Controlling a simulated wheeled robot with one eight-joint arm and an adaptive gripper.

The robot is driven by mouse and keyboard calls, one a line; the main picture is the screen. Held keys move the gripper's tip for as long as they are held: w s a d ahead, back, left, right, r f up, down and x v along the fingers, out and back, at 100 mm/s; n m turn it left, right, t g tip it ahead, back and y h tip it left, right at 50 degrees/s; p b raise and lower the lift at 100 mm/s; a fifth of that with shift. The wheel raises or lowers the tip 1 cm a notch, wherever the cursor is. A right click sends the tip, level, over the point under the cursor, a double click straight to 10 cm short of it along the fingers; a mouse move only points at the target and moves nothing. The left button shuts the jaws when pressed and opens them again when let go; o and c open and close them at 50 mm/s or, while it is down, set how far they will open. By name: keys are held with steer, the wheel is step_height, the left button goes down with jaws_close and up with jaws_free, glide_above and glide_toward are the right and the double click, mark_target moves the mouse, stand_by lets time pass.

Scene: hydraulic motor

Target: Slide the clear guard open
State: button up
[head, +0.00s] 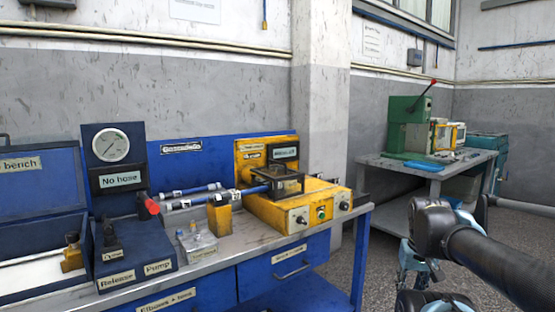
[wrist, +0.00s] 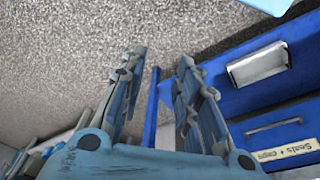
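A dark-framed guard, apparently with clear panels (head: 279,180), sits on top of the yellow test unit (head: 300,208) at the right end of the bench in the head view. Its panels are too small to judge, and I cannot tell how far it stands open. In the wrist view my gripper (wrist: 160,62) has its two blue fingers spread apart, with nothing held between them. The guard does not show in the wrist view. In the head view my arm is at the lower right, in front of and apart from the bench, and the fingers are not clear there.
The blue bench (head: 350,217) carries a pump unit with a gauge (head: 110,145), a red-tipped lever (head: 151,206), hoses (head: 190,190) and a small clear box (head: 197,243). A green press (head: 404,123) stands on a table behind. The wrist view shows the floor and bench drawers (wrist: 275,128).

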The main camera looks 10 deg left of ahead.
steer(key=w+a+r+n, duration=0.1)
steer(key=w+a+r, duration=0.2)
steer(key=w+r, duration=0.45)
steer(key=w+a+r+n, duration=0.25)
steer(key=w+r, duration=0.25)
steer(key=r, duration=0.6)
step_height(320, 180, up, 27)
steer(key=n+h, duration=0.1)
steer(key=n, duration=0.5)
glide_above(277, 162)
steer(key=s+a, duration=0.2)
steer(key=shift+g, duration=0.3)
steer(key=f, duration=0.5)
steer(key=w+d+f, duration=0.1)
steer(key=f, duration=0.5)
steer(key=w+d+f, duration=0.1)
steer(key=f, duration=0.5)
steer(key=shift+f, duration=0.1)
steer(key=shift+c, duration=0.2)
jaws_close()
